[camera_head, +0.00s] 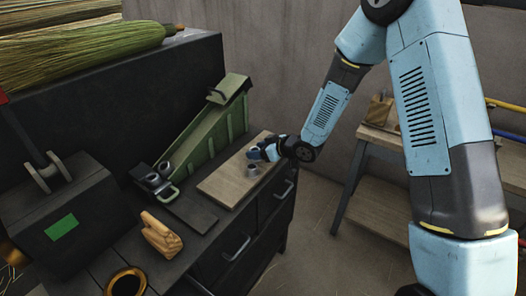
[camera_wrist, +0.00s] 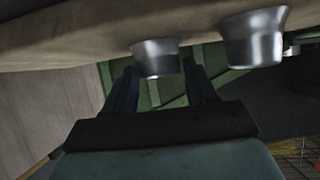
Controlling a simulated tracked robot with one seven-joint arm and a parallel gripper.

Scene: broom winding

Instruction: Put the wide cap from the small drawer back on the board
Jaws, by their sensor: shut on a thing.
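The wooden board (camera_head: 228,184) lies flat on the dark bench top. My gripper (camera_head: 258,153) is low over its far right part. In the wrist view my gripper (camera_wrist: 165,88) has its two fingers on either side of a grey metal cap (camera_wrist: 156,60), shut on it. A second grey metal cap (camera_wrist: 252,38) is beside it, outside the fingers; in the head view it stands on the board (camera_head: 252,171), just in front of my gripper. The held cap is close to the board; whether it touches is unclear.
A green sloped trough (camera_head: 205,135) stands behind the board, with dark metal cylinders (camera_head: 155,181) at its lower end. A wooden block (camera_head: 160,235) and a brass ring (camera_head: 125,283) are nearer. Handled drawers (camera_head: 237,248) are below the bench top and look shut.

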